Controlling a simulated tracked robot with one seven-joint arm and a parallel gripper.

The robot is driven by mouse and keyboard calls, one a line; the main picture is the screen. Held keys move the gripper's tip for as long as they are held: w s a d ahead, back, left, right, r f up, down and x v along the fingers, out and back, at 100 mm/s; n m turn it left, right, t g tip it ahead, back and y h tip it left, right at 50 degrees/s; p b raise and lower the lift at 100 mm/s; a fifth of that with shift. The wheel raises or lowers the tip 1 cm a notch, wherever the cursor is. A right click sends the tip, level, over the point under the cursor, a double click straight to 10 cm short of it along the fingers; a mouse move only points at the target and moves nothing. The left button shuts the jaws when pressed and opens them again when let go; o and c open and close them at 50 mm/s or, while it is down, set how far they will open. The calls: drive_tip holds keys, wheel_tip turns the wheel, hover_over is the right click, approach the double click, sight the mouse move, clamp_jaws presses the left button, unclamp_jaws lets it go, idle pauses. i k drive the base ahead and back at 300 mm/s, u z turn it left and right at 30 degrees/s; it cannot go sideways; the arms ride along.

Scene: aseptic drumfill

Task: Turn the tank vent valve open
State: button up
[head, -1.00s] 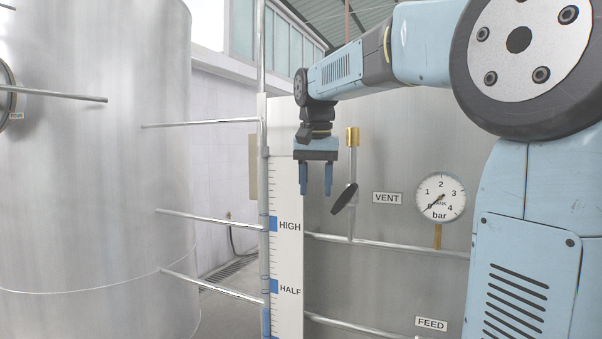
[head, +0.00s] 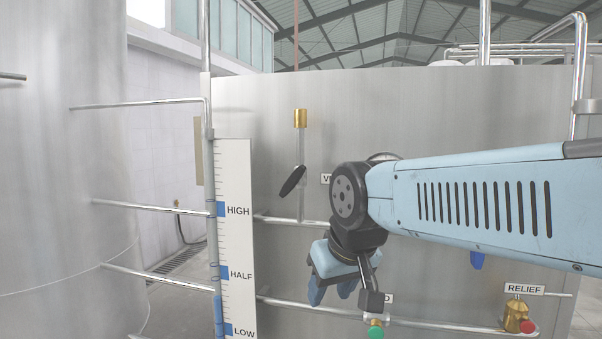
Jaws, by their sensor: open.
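The vent valve's black handle (head: 293,180) sits tilted on a thin vertical pipe (head: 301,150) with a brass cap (head: 300,118), in front of the steel tank (head: 400,110). The VENT label (head: 325,179) beside it is partly covered by my arm. My gripper (head: 331,292) is open and empty, pointing downward. It is below and to the right of the handle, apart from it in the picture, near the lower pipes.
The level scale (head: 236,240) stands left of the valve. A horizontal pipe (head: 275,219) runs below the handle. A green knob (head: 375,332) and a brass relief valve (head: 515,316) with a red end are low on the right. My arm hides most of the gauge.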

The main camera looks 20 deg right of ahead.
sight(295, 179)
drive_tip(key=z, duration=0.7)
drive_tip(key=k, duration=1.3)
drive_tip(key=u, duration=1.15)
drive_tip(key=i, duration=1.05)
drive_tip(key=z, duration=0.05)
